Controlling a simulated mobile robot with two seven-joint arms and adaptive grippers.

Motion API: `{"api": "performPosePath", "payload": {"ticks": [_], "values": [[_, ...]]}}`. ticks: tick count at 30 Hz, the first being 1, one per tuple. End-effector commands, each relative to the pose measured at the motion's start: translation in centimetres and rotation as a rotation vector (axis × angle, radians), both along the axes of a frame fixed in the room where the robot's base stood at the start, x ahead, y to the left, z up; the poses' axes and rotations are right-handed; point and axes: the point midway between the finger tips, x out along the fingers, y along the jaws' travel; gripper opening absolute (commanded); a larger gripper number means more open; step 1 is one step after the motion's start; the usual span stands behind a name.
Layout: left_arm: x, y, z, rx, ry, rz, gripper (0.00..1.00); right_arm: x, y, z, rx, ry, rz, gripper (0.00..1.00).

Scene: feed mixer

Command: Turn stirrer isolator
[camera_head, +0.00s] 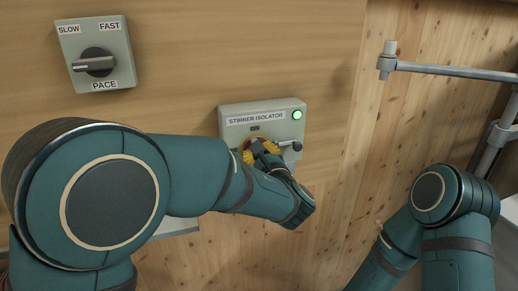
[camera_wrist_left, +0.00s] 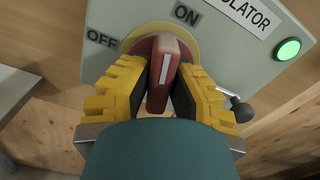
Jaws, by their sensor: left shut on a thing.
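The stirrer isolator (camera_head: 283,130) is a grey box on the wooden wall, with its name label on top and a lit green lamp (camera_head: 297,114). In the left wrist view its red handle (camera_wrist_left: 168,62), with a white stripe, stands on a yellow disc (camera_wrist_left: 134,42). The stripe points up, roughly towards the ON label (camera_wrist_left: 187,13); the OFF label (camera_wrist_left: 102,39) is to the left. My left gripper (camera_head: 262,153) is at the handle, its yellow fingers shut on both sides of it. In the head view the gripper and arm hide most of the handle. My right gripper is out of view.
A small lever with a dark knob (camera_wrist_left: 241,109) sticks out at the box's right side, close to the right finger. A SLOW/FAST pace switch (camera_head: 95,62) is on the wall at upper left. A metal rail (camera_head: 450,71) is at upper right.

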Motion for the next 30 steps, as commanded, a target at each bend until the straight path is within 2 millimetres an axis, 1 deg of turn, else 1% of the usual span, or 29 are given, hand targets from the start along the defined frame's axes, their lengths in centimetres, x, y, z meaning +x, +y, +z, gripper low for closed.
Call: {"api": "performPosePath", "payload": {"ticks": [1, 3, 13, 19, 30], "values": [[0.0, 0.0, 0.4, 0.035, 0.007, 0.001, 0.0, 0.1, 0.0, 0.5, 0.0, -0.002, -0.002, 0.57], [0.1, 0.1, 0.4, 0.084, 0.023, 0.001, 0.0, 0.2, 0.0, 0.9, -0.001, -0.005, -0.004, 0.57], [0.1, 0.1, 0.3, 0.245, 0.075, 0.001, 0.0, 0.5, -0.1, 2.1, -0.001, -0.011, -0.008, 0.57], [0.1, 0.1, 0.3, 0.284, 0.087, 0.003, 0.0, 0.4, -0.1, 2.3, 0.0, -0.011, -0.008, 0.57], [0.1, 0.1, 0.2, 0.292, 0.089, 0.003, 0.0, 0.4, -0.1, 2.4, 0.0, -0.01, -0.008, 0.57]]}}
